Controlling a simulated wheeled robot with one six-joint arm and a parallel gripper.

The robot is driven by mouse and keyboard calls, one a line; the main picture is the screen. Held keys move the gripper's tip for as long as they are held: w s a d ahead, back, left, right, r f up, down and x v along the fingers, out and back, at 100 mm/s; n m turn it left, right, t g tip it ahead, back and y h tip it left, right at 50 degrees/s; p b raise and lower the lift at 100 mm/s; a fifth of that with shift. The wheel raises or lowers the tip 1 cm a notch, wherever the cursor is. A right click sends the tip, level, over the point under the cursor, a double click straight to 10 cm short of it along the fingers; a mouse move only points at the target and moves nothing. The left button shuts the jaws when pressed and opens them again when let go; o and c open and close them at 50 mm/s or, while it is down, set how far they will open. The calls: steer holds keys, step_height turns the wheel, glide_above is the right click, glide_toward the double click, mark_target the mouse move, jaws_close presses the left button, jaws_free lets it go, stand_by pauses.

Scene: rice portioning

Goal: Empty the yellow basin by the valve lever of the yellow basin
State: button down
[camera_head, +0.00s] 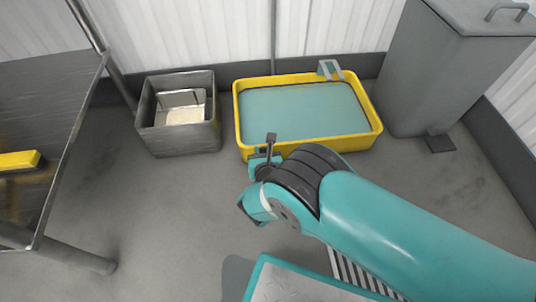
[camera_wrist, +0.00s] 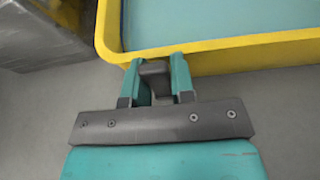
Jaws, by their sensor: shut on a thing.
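The yellow basin (camera_head: 374,132) stands on the floor by the back wall, with a flat pale blue-green surface inside that looks like water. Its near rim also crosses the wrist view (camera_wrist: 235,50). My gripper (camera_wrist: 156,80) is at the outside of the basin's near wall. In the head view my gripper (camera_head: 262,158) is at the basin's near left side, partly hidden by my wrist.
A grey metal box (camera_head: 180,140) with a pale object inside stands left of the basin. A tall grey pedal bin (camera_head: 425,85) stands to the right. A metal table (camera_head: 60,150) with a yellow item is at far left. The floor between is clear.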

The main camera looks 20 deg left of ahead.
steer(key=shift+w+a+r, duration=0.1)
steer(key=shift+w+r, duration=0.2)
steer(key=shift+r, duration=0.15)
steer(key=c, duration=1)
jaws_free()
steer(key=shift+o, duration=0.2)
steer(key=shift+s+f, duration=0.15)
steer(key=p+v, duration=0.9)
steer(key=v, duration=0.8)
steer(key=shift+s+p, duration=0.25)
steer(key=shift+p, duration=0.1)
steer(key=shift+f, duration=0.1)
